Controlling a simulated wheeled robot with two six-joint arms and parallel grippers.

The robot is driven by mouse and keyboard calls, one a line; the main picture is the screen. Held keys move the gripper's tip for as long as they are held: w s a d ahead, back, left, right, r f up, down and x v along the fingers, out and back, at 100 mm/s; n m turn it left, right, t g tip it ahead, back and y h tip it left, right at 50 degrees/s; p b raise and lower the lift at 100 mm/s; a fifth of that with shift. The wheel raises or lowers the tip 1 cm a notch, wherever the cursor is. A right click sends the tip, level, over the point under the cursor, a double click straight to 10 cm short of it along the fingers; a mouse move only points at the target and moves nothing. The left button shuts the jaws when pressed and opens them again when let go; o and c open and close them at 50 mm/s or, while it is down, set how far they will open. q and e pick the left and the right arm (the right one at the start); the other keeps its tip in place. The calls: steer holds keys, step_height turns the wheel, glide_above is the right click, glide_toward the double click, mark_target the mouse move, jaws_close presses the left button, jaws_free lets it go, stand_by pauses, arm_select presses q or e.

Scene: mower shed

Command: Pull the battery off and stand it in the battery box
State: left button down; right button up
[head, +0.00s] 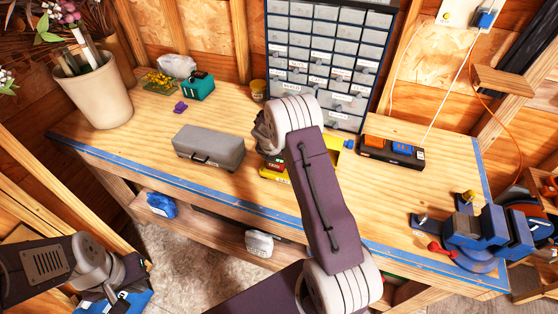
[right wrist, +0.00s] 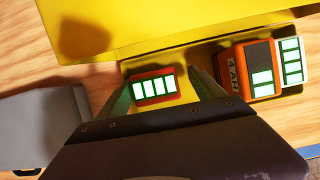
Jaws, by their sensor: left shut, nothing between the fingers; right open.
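The yellow battery box (head: 349,143) stands on the workbench, partly hidden behind my right arm in the head view. In the right wrist view the yellow box (right wrist: 105,72) holds a red battery (right wrist: 153,88) with a white-and-green bar label. My right gripper (right wrist: 160,87) is open, with one finger on each side of that battery. Whether the fingers touch it I cannot tell. An orange battery (right wrist: 250,72) and another labelled one (right wrist: 291,62) stand to its right. My right gripper is hidden in the head view. My left gripper (head: 112,293) is shut and empty, low at the left.
A grey case (head: 209,147) lies left of the box; it also shows in the right wrist view (right wrist: 40,130). A black unit (head: 392,153) with orange and blue blocks sits to the right. A blue vise (head: 470,236) is at the right end. Drawers (head: 325,60) stand behind.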

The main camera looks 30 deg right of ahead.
steer(key=v, duration=0.8)
steer(key=shift+r, duration=0.2)
